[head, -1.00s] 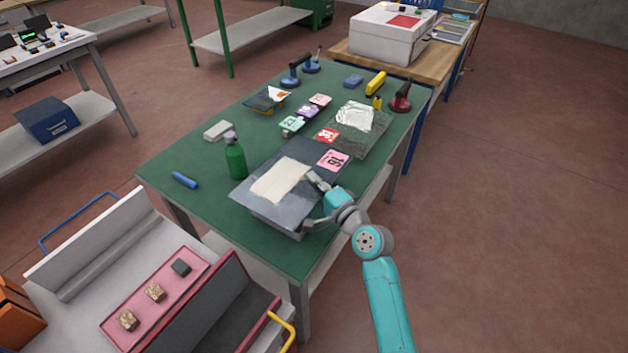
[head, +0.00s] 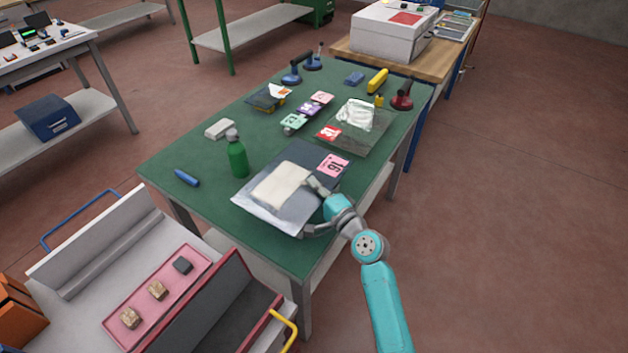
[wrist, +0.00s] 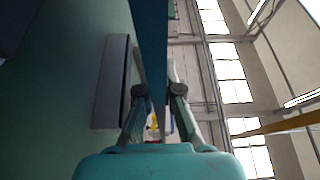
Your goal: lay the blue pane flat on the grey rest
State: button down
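The blue pane (head: 312,174) is a dark blue-grey sheet with a pink number label and a cream patch like a reflection. In the head view it lies roughly level over the near right part of the table. My gripper (head: 313,208) is at its right edge. In the wrist view the pane (wrist: 152,45) shows edge-on between the fingers of my gripper (wrist: 159,92), which look shut on it. The grey rest (wrist: 108,90) shows beside the pane in the wrist view, along its table side, with a narrow gap. In the head view the pane hides the rest.
A green bottle (head: 237,158) stands close to the pane's left side. Another sheet (head: 372,138) with a red label lies behind. A blue marker (head: 187,178), a pale block (head: 219,129) and small cards are on the green table (head: 180,150). Suction lifters stand at the back.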

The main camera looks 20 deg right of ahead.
jog(key=shift+f, duration=1.95)
jog(key=shift+f, duration=0.45)
jog(key=c, duration=1.2)
grip_release()
jog(key=shift+c, duration=0.2)
jog(key=shift+f, duration=0.15)
jog(key=shift+s, duration=0.1)
jog(key=v, duration=1.1)
jog(key=shift+s, duration=0.4)
jog(key=shift+s, duration=0.1)
